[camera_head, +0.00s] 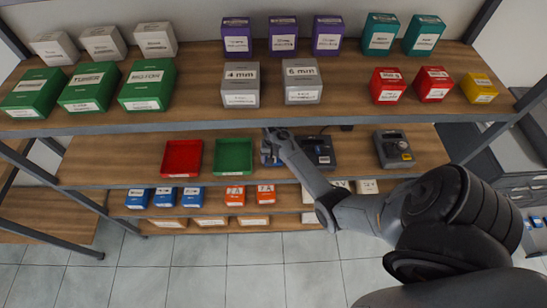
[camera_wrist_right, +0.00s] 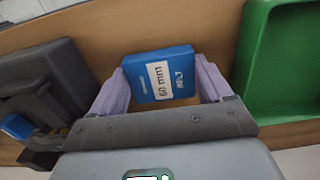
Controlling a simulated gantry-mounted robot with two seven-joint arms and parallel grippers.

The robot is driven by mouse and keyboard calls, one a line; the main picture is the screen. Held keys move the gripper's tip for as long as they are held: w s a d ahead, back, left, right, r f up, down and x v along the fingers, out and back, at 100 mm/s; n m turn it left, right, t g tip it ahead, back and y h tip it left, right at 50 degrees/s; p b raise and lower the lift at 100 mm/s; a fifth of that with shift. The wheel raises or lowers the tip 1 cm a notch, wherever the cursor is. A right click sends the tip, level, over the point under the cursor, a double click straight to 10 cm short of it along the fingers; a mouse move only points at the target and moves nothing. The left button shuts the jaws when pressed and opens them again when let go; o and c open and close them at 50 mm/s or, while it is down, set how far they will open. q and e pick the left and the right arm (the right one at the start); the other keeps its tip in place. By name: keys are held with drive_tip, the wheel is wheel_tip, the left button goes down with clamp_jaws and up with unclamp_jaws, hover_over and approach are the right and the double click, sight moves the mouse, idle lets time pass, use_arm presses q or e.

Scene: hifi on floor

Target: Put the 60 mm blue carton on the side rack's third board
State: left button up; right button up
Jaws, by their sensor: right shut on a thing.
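The blue carton (camera_wrist_right: 160,74), labelled 60 mm, is between the two fingers of my right gripper (camera_wrist_right: 160,85) in the right wrist view. The fingers are shut on its sides. In the head view my right gripper (camera_head: 270,150) is at the rack's middle board, between the green tray and a dark device; the carton is mostly hidden there. I cannot tell whether the carton still touches the board. Another rack with wooden boards (camera_head: 45,229) shows at the left edge, partly cut off. My left gripper is not in view.
A green tray (camera_head: 233,157) and a red tray (camera_head: 182,159) stand left of my right gripper. Dark devices (camera_head: 318,152) (camera_head: 393,149) stand to its right. The upper board (camera_head: 200,109) with several boxes overhangs. Several blue cartons (camera_head: 165,197) stand on the board below. Tiled floor lies in front.

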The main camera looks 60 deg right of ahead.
drive_tip(key=shift+f, duration=0.1)
drive_tip(key=o, duration=0.9)
drive_tip(key=shift+o, duration=0.2)
